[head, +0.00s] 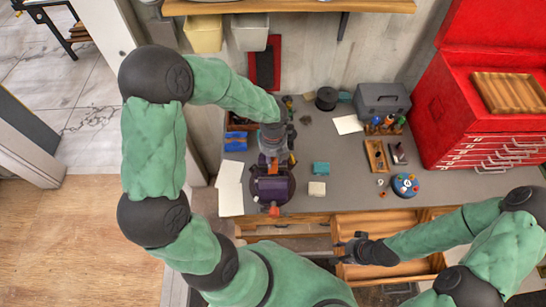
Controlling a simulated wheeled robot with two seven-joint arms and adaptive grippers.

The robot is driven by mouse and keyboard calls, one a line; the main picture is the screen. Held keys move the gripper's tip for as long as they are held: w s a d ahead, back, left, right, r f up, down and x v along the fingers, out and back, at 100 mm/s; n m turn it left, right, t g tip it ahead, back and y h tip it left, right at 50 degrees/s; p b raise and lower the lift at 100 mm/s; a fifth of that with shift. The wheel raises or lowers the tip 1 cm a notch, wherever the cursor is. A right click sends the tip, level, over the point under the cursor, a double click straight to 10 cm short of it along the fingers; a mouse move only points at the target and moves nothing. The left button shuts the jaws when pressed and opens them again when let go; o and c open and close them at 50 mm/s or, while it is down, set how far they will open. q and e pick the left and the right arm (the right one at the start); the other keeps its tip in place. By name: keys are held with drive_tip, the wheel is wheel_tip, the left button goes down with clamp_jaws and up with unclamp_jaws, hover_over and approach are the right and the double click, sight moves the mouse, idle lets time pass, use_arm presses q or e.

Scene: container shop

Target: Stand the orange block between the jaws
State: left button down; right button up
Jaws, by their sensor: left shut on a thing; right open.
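A dark purple vise (272,188) stands on a round base at the front left of the grey workbench. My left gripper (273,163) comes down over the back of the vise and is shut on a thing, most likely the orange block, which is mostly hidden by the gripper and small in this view. I cannot tell whether the block is between the jaws or above them. A small orange-red part (274,210) shows at the front of the vise. My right gripper (347,250) is open and empty, low in front of the bench by an open drawer.
The grey workbench (335,190) holds a teal block (321,168), a beige block (317,188), white papers (230,185) and a round blue holder (404,185). A grey toolbox (381,99) and a red tool chest (480,110) stand behind. A wooden drawer (380,222) is open in front.

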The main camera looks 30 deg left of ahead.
sight(273, 168)
use_arm(q)
drive_tip(key=shift+f+b, duration=2.15)
drive_tip(key=shift+f, duration=1.1)
idle(0.8)
drive_tip(key=c, duration=0.9)
unclamp_jaws()
drive_tip(key=shift+o, duration=0.2)
wheel_tip(273, 168, up, 6)
drive_tip(key=p, duration=0.6)
